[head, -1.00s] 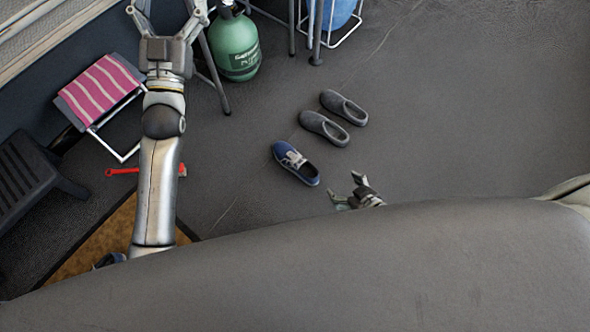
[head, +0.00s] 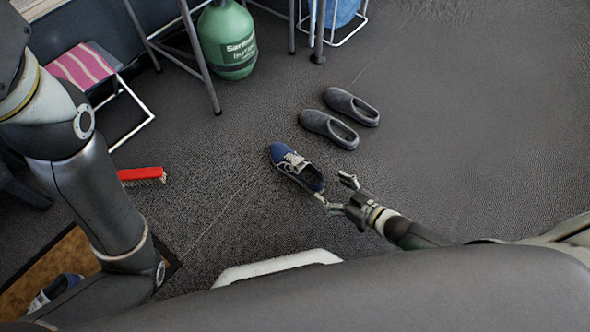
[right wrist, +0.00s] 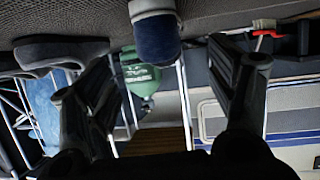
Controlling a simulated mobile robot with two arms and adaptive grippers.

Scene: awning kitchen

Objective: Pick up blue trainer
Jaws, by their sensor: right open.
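A blue trainer (head: 285,160) with pale laces stands upright on the grey floor in the head view. My right gripper (head: 334,190) is open at its lower right, with the fingertips close to the trainer's heel. In the right wrist view the trainer (right wrist: 156,38) shows between the two open fingers, towards the top edge. I cannot tell whether a finger touches it. A second blue trainer (head: 44,299) shows at the lower left of the head view, partly hidden by my left arm. My left gripper is out of view.
Two grey clogs (head: 350,105) lie just beyond the trainer. A red brush (head: 141,174), a pink-striped stool (head: 82,66), a green gas bottle (head: 227,40) and metal legs stand left and behind. The floor to the right is clear.

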